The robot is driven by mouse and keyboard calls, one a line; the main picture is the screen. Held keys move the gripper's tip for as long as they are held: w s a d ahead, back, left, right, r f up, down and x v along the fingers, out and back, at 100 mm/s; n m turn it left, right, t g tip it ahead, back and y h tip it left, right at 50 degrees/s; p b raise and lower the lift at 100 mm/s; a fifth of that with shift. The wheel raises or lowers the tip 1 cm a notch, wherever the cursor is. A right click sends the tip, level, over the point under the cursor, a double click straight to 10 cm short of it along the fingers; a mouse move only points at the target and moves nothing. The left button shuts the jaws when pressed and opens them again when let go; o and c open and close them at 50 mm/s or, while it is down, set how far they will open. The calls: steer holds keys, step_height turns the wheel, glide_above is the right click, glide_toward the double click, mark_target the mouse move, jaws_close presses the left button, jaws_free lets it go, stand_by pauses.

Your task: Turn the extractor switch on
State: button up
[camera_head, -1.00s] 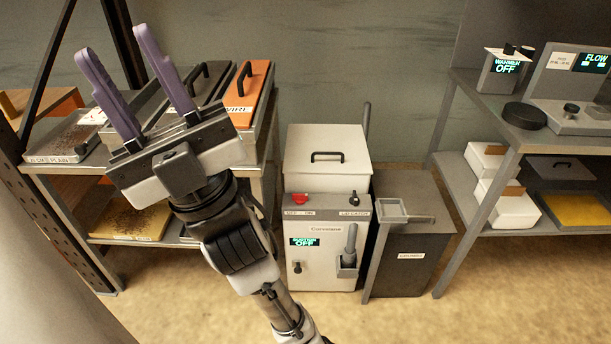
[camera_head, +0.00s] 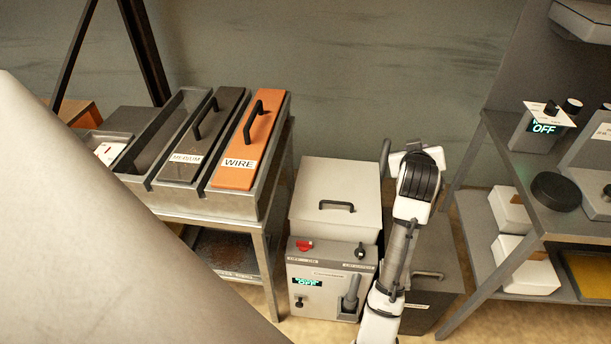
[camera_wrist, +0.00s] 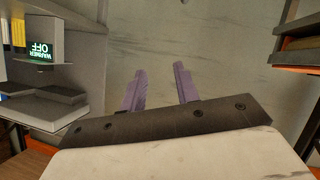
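A light grey cabinet (camera_head: 332,268) stands on the floor between the racks. A red knob (camera_head: 304,245) sits at the left of its sloped top, above a small label that read OFF – ON in the earlier view. A black knob (camera_head: 360,250) is at the right. The cabinet's lit display (camera_head: 307,282) ends in OFF; its first word is too small to read surely. My gripper (camera_wrist: 160,67) shows in the wrist view with its two purple fingers apart and nothing between them. In the head view my arm rises right of the cabinet and hides the fingers.
The left rack holds a tray with an orange WIRE block (camera_head: 245,140) and a dark block (camera_head: 200,140). The right rack (camera_head: 515,135) carries a WARMER unit (camera_wrist: 38,45) showing OFF.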

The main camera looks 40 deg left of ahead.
steer(key=s+a+f+n+g, duration=0.1)
steer(key=a+f+n+g, duration=0.25)
steer(key=a+f, duration=0.3)
steer(key=n+g+h, duration=0.4)
steer(key=n+g, duration=0.5)
steer(key=n, duration=0.3)
glide_toward(304, 242)
step_height(304, 242, down, 9)
steer(key=shift+a+f, duration=0.1)
jaws_close()
